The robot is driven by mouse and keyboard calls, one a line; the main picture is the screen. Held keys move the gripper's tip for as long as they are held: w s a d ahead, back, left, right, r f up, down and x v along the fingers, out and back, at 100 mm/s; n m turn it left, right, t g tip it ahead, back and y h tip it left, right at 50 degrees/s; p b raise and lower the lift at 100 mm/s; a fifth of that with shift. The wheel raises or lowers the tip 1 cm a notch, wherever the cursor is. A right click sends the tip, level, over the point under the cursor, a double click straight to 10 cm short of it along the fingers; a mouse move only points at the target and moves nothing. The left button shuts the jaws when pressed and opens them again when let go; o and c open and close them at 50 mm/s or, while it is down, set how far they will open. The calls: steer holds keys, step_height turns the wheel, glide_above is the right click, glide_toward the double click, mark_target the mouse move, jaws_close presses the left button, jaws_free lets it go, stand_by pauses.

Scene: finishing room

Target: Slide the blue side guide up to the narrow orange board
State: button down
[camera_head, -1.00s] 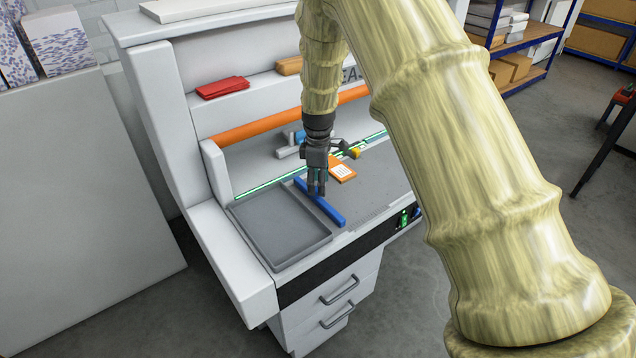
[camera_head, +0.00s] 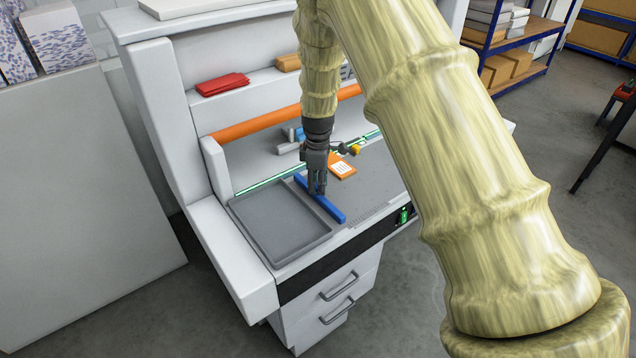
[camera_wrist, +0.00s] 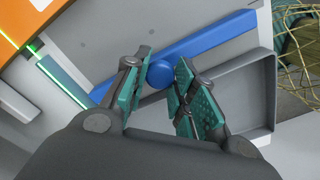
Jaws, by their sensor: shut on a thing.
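The blue side guide (camera_head: 332,209) is a long bar lying on the grey bed beside the tray. In the wrist view the guide (camera_wrist: 215,38) runs slantwise and carries a round blue knob (camera_wrist: 161,72). My gripper (camera_head: 318,191) is down at the guide. In the wrist view its teal-padded fingers (camera_wrist: 157,95) stand on either side of the knob, shut on it. The narrow orange board (camera_head: 342,166), with a white label, lies flat to the right of the guide, with a gap between them. Its edge shows at the upper left of the wrist view (camera_wrist: 25,35).
A grey shallow tray (camera_head: 283,258) lies left of the guide. A long orange roller (camera_head: 255,127) crosses the machine behind the bed. A red packet (camera_head: 222,84) lies on the ledge above. A green-lit strip (camera_head: 265,185) runs along the back of the bed.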

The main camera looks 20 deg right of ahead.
steer(key=w+d, duration=0.1)
steer(key=d, duration=0.2)
steer(key=w+d, duration=0.1)
steer(key=d, duration=0.1)
steer(key=w+d+b, duration=0.1)
steer(key=d, duration=0.2)
steer(key=shift+w+d+r, duration=0.1)
steer(key=shift+d, duration=0.2)
steer(key=c, duration=1.1)
jaws_free()
steer(key=shift+a, duration=0.1)
steer(key=shift+c, duration=0.2)
step_height(320, 180, up, 12)
